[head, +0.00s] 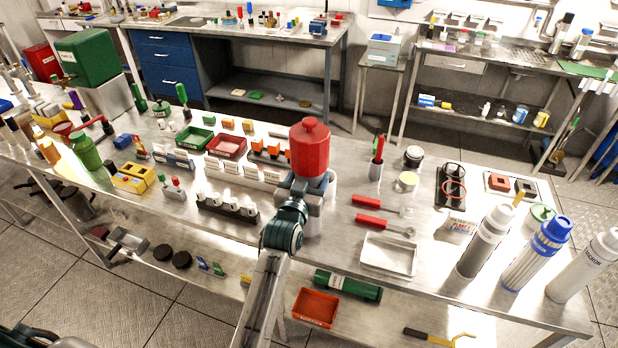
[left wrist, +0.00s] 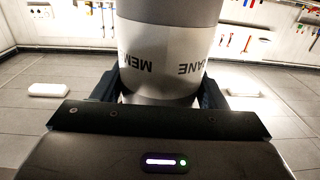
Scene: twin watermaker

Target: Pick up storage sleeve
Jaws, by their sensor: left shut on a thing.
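Parts of the word MEMBRANE show on the label. In the head view the wrist hides most of the sleeve. A red domed cylinder (head: 310,148) shows right above the gripper; I cannot tell if it belongs to the sleeve. My right gripper is not in view.
Left of my gripper stand a rack of white bottles (head: 228,207) and a red tray (head: 226,145). An orange bin (head: 315,307) sits on the lower shelf.

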